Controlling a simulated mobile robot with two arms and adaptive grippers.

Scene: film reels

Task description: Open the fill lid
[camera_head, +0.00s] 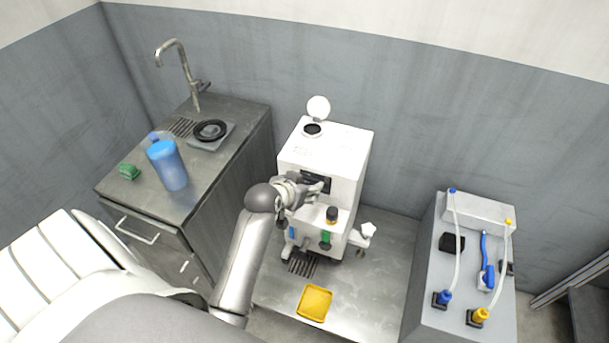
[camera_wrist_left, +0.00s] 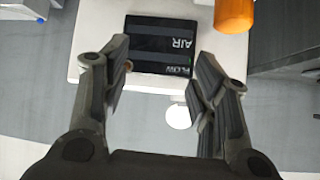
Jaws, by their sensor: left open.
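The white machine (camera_head: 345,150) stands on the low metal platform. A dark round fill opening (camera_head: 312,129) is on its top. The round white fill lid (camera_head: 318,108) stands up behind the opening, so the opening shows uncovered. A white disc (camera_wrist_left: 178,113), apparently the lid, shows past the machine's edge in the left wrist view. My left gripper (camera_head: 320,188) is in front of the machine's dark display panel, below the lid and apart from it. In the left wrist view its fingers (camera_wrist_left: 160,85) are spread and empty, with the panel (camera_wrist_left: 160,45) marked "AIR" beyond. My right gripper is not in view.
A sink counter (camera_head: 215,165) with a blue bottle (camera_head: 167,165) and green sponge (camera_head: 129,172) is at left. A yellow tray (camera_head: 314,303) lies on the platform (camera_head: 375,290). A grey unit (camera_head: 425,255) with tubes stands at right. The space above the machine is clear.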

